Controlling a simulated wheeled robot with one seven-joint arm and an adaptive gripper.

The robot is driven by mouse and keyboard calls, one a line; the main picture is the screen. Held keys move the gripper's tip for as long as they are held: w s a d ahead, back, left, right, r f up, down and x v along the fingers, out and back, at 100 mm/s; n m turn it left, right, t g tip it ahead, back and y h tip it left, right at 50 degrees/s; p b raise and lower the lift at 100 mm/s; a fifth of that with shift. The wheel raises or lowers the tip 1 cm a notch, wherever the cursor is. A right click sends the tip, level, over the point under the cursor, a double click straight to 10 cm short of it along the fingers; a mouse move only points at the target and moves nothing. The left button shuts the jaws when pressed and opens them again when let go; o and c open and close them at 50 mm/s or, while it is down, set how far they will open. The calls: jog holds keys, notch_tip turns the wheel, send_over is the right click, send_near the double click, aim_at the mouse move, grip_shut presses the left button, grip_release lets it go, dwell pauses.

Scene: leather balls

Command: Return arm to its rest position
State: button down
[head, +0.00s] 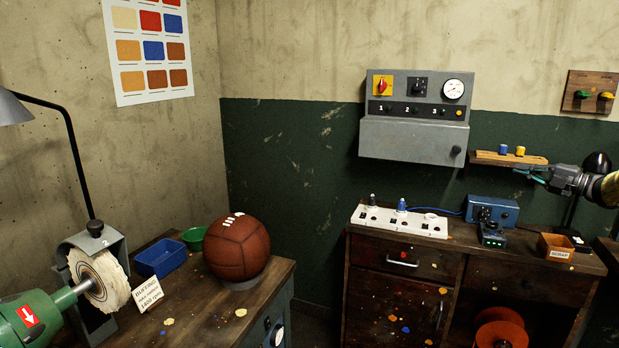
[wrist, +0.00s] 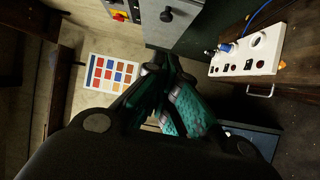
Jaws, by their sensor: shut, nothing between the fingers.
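My gripper (head: 533,176) shows at the right of the head view, in front of the wall and above the right bench. Its fingers point left, near a small wooden shelf. In the wrist view my gripper (wrist: 167,82) has its teal-padded fingers drawn together with nothing between them. My arm comes in from the right edge of the head view.
A brown ball (head: 237,248) sits on the left bench (head: 205,318) beside a buffing wheel (head: 98,280). A white socket strip (head: 400,221), a blue box (head: 492,210) and a scrap box (head: 556,247) stand on the right bench. A wooden shelf (head: 487,157) is close to my gripper.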

jog(key=w+a+f+m+h, duration=0.2)
jog(key=a+f+m, duration=0.3)
jog(key=a+f, duration=0.45)
jog(key=w+a+f+m+h, duration=0.15)
jog(key=a+f+m, duration=0.35)
jog(key=f, duration=0.7)
jog(key=s+a+f+m+g+h, duration=0.1)
jog(key=s+a+f+m, duration=0.25)
jog(key=a+f, duration=0.4)
jog(key=s+a+f+m+g+h, duration=0.15)
jog(key=s+a+f, duration=0.3)
jog(key=f, duration=0.55)
jog(key=s+a+f+m+h, duration=0.1)
jog(key=s+a+f+m, duration=0.2)
jog(key=s+a+f, duration=0.35)
jog(key=s+a+f+m+g+h, duration=0.1)
jog(key=s+a+f+m+g, duration=0.2)
jog(key=s+f, duration=0.65)
jog(key=s+a+f+m+g+h, duration=0.1)
jog(key=s+a+f+g, duration=0.35)
jog(key=s, duration=0.75)
jog(key=s+a+f+m+g, duration=0.1)
jog(key=s+a+g, duration=0.1)
jog(key=s, duration=1.2)
jog(key=s+a+f+m+g+h, duration=0.1)
jog(key=s+a, duration=0.3)
jog(key=s, duration=1)
jog(key=shift+s+f+m+g+h, duration=0.35)
jog(key=shift+m+g, duration=0.25)
jog(key=shift+g, duration=0.3)
